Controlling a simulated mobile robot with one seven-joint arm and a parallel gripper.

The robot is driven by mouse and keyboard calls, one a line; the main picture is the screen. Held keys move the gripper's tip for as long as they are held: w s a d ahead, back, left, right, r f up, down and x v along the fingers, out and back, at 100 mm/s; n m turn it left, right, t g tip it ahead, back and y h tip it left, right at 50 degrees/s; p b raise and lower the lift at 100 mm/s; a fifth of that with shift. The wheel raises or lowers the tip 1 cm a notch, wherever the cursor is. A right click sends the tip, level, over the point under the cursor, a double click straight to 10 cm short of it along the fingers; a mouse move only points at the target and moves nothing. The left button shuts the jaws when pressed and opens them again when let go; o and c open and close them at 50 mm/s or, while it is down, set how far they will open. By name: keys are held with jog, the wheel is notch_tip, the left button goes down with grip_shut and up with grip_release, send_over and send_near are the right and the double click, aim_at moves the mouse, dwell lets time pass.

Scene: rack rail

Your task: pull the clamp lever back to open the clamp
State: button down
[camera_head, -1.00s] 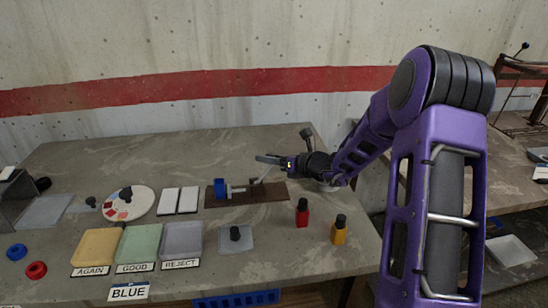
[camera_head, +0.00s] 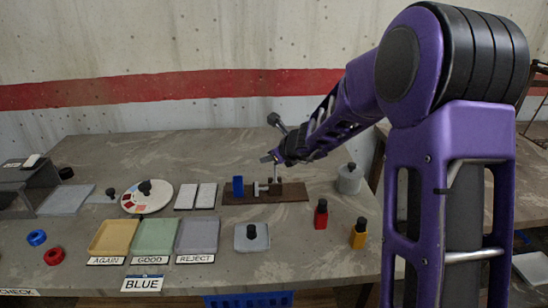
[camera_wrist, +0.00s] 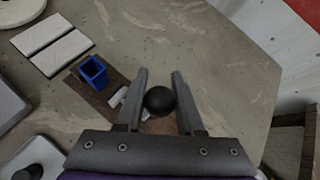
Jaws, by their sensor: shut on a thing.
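The clamp (camera_head: 268,187) is a small pale metal mechanism on a brown base board (camera_head: 295,193), beside a blue open-topped block (camera_head: 238,186). The block also shows in the wrist view (camera_wrist: 93,72), with the board (camera_wrist: 106,103) under it. The clamp lever stands about upright, and its black ball knob (camera_wrist: 159,100) is between my fingers in the wrist view. My gripper (camera_head: 272,158) points down and left above the clamp and is shut on the lever at its knob. The knob is hard to make out in the head view.
A red bottle (camera_head: 321,214), a yellow bottle (camera_head: 359,234) and a grey lidded pot (camera_head: 349,179) stand right of the board. Two white tiles (camera_head: 196,196) lie left of it. Labelled trays (camera_head: 197,237) are in front. The table behind the board is clear.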

jog(key=shift+a, duration=0.1)
dwell(0.3)
jog(key=c, duration=0.5)
grip_release()
jog(key=shift+c, duration=0.2)
jog(key=p+v, duration=0.4)
jog(key=v, duration=1.3)
jog(key=shift+s+p, duration=0.2)
jog(key=shift+p, duration=0.15)
